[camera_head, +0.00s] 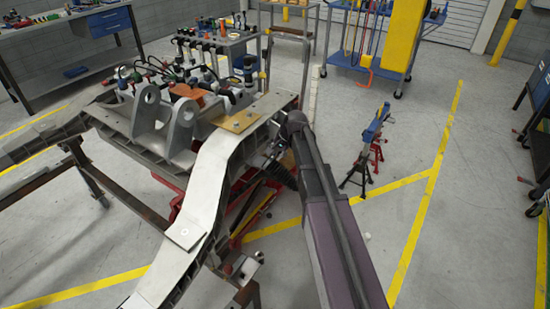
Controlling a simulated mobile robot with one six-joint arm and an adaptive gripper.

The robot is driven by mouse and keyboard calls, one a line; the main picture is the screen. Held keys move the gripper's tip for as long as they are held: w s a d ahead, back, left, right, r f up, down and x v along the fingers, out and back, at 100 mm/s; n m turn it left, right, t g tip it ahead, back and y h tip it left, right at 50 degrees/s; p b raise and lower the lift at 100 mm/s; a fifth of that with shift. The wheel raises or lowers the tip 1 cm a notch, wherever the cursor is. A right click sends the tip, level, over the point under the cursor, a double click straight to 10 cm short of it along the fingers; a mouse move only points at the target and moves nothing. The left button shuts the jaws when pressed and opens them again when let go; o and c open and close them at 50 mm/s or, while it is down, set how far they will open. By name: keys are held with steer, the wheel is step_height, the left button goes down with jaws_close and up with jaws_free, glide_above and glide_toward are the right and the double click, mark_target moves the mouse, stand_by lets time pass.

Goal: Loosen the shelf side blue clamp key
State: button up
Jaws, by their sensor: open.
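I cannot make out a blue clamp key for certain. A grey metal chassis frame (205,170) with two upright lugs (183,125) fills the left and middle. A tan plate (240,121) lies on its right arm. Small blue parts sit among the tools and fittings behind the lugs, too small to name. My arm rises from the bottom edge to a dark joint beside the chassis's right side, close to the tan plate. Dark parts and a coil spring (283,174) show under that joint.
A blue piece on red and black stands (370,150) is right of my arm. A tool cart (215,45) and a blue rack trolley (375,60) stand behind. A workbench (70,45) is at back left. Yellow-lined floor (430,175) is free at right.

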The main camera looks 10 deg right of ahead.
steer(key=shift+w+a+f, duration=0.1)
steer(key=shift+f, duration=0.15)
